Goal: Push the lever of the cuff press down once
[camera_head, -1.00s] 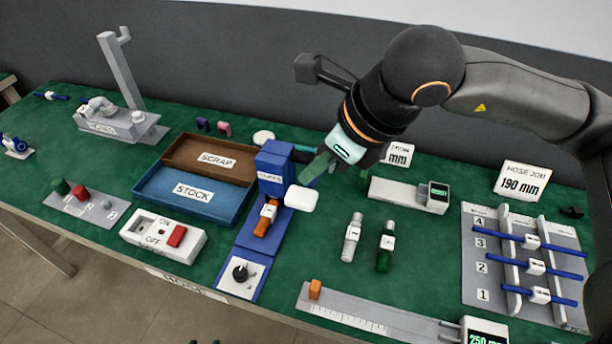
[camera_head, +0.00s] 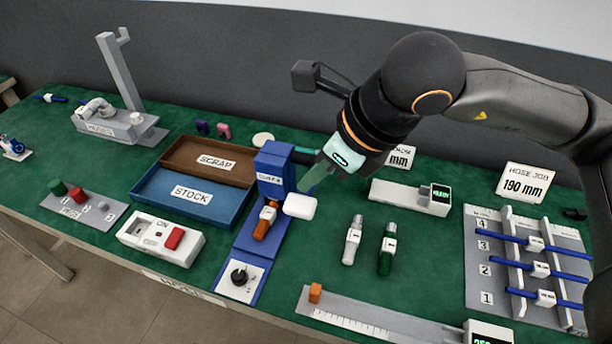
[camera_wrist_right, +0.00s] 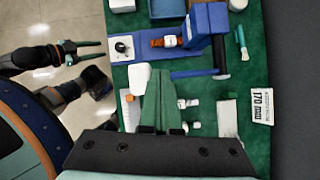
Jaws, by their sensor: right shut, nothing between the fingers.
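The cuff press (camera_head: 273,163) is a blue column on a blue base, with an orange-and-white part (camera_head: 265,220) lying at its foot. Its lever shows as a blue bar (camera_wrist_right: 195,74) in the right wrist view, with a white pad (camera_head: 299,206) at the near end. My right gripper (camera_head: 306,186) is shut and empty, its green fingers pointing down at the pad's upper edge. It hides the middle of the lever in the head view; I cannot tell whether it touches the pad. My left gripper (camera_wrist_right: 104,49) shows only in the right wrist view, open and empty over the floor.
Left of the press are the blue stock tray (camera_head: 150,202), brown scrap tray (camera_head: 240,172) and a switch box (camera_head: 160,239). A ruler gauge (camera_head: 345,317) lies in front, and a hose rack (camera_head: 480,268) is far right.

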